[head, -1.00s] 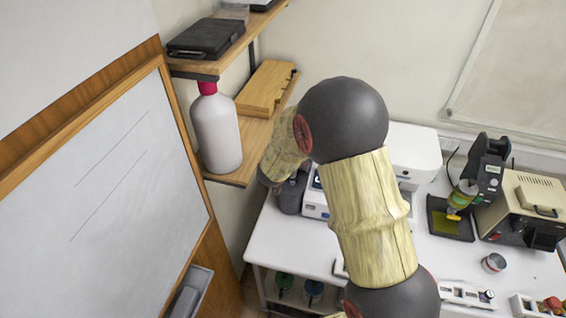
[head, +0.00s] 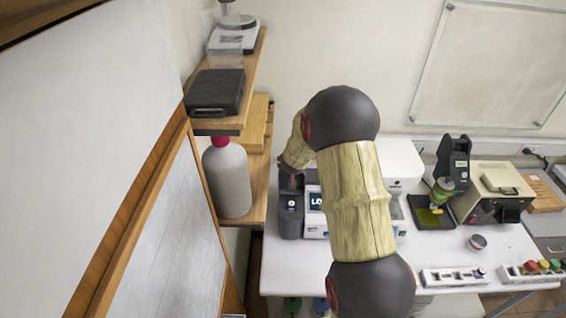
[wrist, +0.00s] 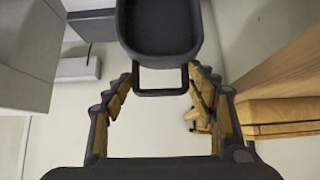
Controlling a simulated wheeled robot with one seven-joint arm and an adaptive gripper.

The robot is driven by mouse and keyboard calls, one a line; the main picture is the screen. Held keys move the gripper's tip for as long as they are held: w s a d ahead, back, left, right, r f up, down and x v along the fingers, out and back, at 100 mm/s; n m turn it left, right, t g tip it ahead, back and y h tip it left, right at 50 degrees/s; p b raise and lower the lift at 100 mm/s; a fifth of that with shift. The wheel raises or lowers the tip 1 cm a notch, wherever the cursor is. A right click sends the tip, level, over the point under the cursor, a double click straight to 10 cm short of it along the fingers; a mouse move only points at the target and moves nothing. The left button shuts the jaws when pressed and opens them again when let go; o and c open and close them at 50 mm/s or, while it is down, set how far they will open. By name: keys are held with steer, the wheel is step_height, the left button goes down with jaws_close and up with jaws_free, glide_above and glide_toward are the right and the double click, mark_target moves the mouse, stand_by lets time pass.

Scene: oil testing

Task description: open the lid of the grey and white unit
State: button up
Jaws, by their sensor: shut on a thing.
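The grey and white unit stands on the white table behind my arm. Its dark grey left part (head: 290,217) and a white part with a small screen (head: 315,212) show in the head view; my arm hides much of the rest. My gripper (wrist: 161,74) is shut on a dark loop handle (wrist: 160,92) in the wrist view. The handle joins a dark, rounded, dish-like piece (wrist: 160,28), which seems to be the lid. In the head view the gripper is at the dark part's top, mostly hidden. I cannot tell how far the lid is raised.
A wooden shelf (head: 258,205) with a large grey bottle (head: 228,180) is close on the left, beside a whiteboard (head: 185,240). A black case (head: 214,92) lies on the upper shelf.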

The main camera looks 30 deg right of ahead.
steer(key=shift+w+d+r, duration=0.35)
steer(key=shift+w+r, duration=0.1)
steer(key=o, duration=1.2)
steer(key=shift+o, duration=0.6)
steer(key=shift+s+a+f, duration=0.1)
steer(key=shift+s+f, duration=0.05)
steer(key=shift+f, duration=0.05)
steer(key=v, duration=1.2)
steer(key=shift+r, duration=0.1)
